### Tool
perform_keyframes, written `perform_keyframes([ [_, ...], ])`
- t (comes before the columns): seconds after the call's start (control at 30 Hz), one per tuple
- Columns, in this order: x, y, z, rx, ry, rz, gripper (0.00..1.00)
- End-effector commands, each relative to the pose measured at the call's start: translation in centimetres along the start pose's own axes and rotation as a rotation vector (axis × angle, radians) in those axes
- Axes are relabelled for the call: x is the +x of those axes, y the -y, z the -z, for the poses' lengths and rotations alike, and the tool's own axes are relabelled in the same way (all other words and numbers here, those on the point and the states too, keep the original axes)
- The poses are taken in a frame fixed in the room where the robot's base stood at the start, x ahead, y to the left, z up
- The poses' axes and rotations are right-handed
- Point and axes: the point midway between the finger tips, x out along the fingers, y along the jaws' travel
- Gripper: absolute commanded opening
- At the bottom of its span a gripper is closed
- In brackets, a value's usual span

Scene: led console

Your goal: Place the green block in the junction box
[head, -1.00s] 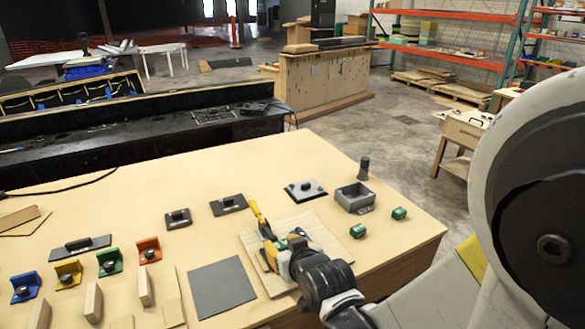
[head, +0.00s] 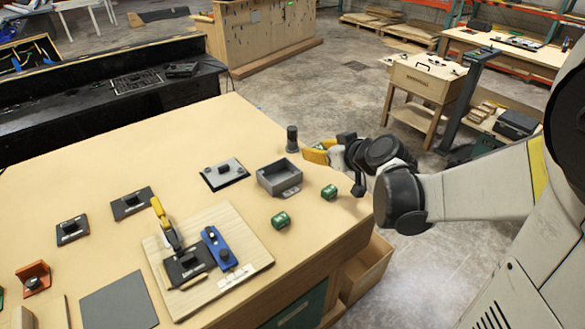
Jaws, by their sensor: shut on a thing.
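The junction box (head: 265,182), a grey open-topped box, stands near the table's back right edge. My gripper (head: 318,153), with yellow fingers, is right of the box and above the table's right edge. It is shut on a small green block, mostly hidden by the fingers. Two other green blocks lie on the table in front of the box, one at the left (head: 281,219) and one at the right (head: 329,191).
A dark upright cylinder (head: 292,139) stands behind the box. A grey plate with a black knob (head: 224,173) lies left of it. A wooden board (head: 208,222) carries a yellow-handled clamp and a blue part. An open drawer (head: 367,268) juts out below the table.

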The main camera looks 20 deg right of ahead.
Motion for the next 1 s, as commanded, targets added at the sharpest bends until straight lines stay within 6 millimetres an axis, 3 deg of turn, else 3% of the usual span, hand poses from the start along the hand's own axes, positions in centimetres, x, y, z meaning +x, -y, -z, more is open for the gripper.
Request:
perform_keyframes([
  [0.43,10.0,5.6,-1.5,-0.004,0.000,0.005,0.08],
  [0.67,11.6,6.4,-1.7,-0.002,0.000,0.001,0.08],
  [0.9,13.3,6.4,-4.8,-0.001,0.000,0.001,0.08],
  [1.0,13.4,6.4,-5.1,-0.001,0.000,0.001,0.08],
])
